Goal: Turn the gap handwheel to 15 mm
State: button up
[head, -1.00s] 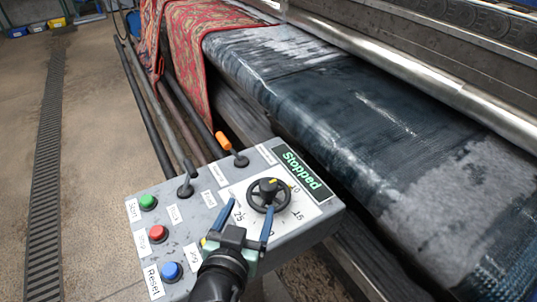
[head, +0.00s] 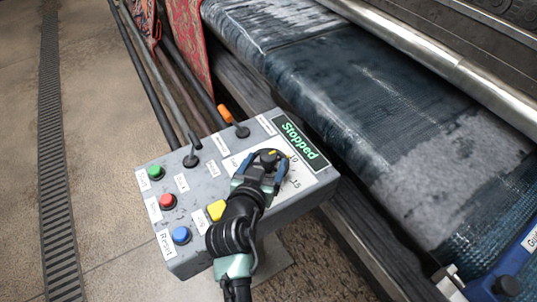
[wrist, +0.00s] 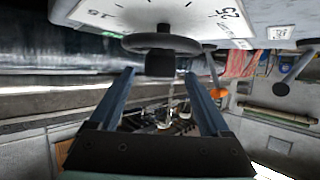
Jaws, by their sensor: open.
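The black gap handwheel (head: 270,157) is on the sloped grey control panel, over a white dial plate marked 10 and 15. A yellow mark shows on its top near the 10 side; its exact reading is unclear. My gripper (head: 265,167) is over the handwheel with its blue fingers open, and hides much of the rim. In the wrist view, the wheel rim (wrist: 140,42) lies just beyond the fingertips. Its dark hub knob (wrist: 160,65) sits between the open fingers (wrist: 159,75), with space on both sides.
The panel (head: 210,150) also carries green (head: 155,172), red (head: 167,201), blue (head: 181,235) and yellow (head: 217,210) buttons, an orange-tipped lever (head: 225,113) and a display reading Stopped (head: 298,138). The wet roller bed (head: 350,90) runs behind it. Floor is clear at left.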

aim_at(266, 162)
jog(key=shift+x, duration=1.75)
jog(key=shift+c, duration=0.2)
grip_shut()
jog(key=shift+f+b, duration=0.15)
jog(key=shift+b, duration=0.5)
